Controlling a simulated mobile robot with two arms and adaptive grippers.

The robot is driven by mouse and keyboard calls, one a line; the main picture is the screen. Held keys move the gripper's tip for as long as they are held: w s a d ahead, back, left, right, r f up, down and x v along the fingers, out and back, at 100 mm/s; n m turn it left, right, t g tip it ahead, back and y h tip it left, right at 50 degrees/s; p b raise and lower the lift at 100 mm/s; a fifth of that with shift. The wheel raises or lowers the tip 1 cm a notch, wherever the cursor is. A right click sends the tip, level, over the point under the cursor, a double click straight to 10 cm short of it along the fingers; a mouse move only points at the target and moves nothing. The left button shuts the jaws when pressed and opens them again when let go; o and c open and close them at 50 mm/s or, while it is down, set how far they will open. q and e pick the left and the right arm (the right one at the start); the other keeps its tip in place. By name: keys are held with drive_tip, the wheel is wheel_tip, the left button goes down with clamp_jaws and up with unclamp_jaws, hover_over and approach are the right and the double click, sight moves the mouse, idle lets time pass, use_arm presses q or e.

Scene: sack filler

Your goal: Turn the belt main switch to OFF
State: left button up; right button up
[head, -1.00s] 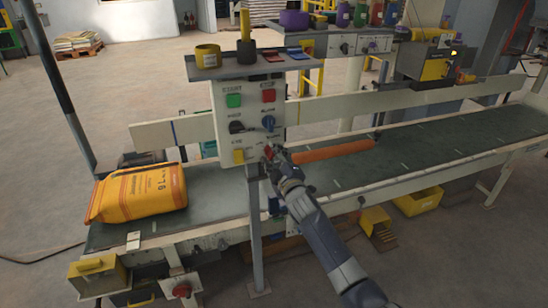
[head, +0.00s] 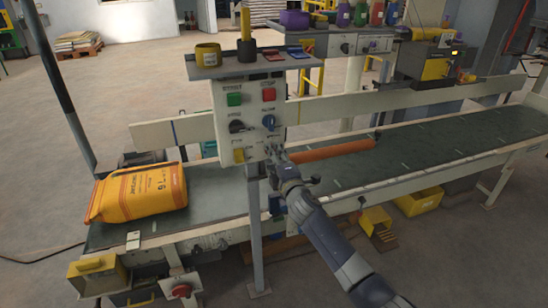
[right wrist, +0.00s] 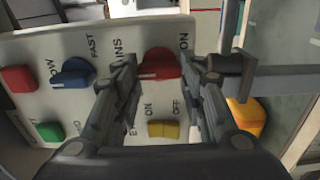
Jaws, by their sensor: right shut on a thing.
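The switch panel (head: 246,125) stands on a post in front of the belt. The red MAINS switch (right wrist: 160,62) is at its lower right, seen in the right wrist view between my fingertips. My right gripper (head: 275,153) is at the panel in the head view, where it hides this switch. In the wrist view the gripper (right wrist: 158,68) is shut on the red switch. ON and OFF labels show around it, but I cannot tell which one the switch points to. My left gripper is not in view.
A yellow button (right wrist: 163,130) and a blue knob (right wrist: 72,73) sit close beside the gripper. A tray (head: 215,70) tops the panel. The orange sack (head: 138,194) lies on the belt (head: 215,190) at left; an orange roller (head: 335,151) is at right.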

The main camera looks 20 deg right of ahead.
drive_tip(key=shift+f, duration=0.1)
drive_tip(key=o, duration=1.1)
drive_tip(key=shift+c, duration=0.2)
drive_tip(key=shift+s, duration=0.15)
drive_tip(key=s, duration=1.1)
drive_tip(key=shift+s+d, duration=0.2)
drive_tip(key=shift+s, duration=0.15)
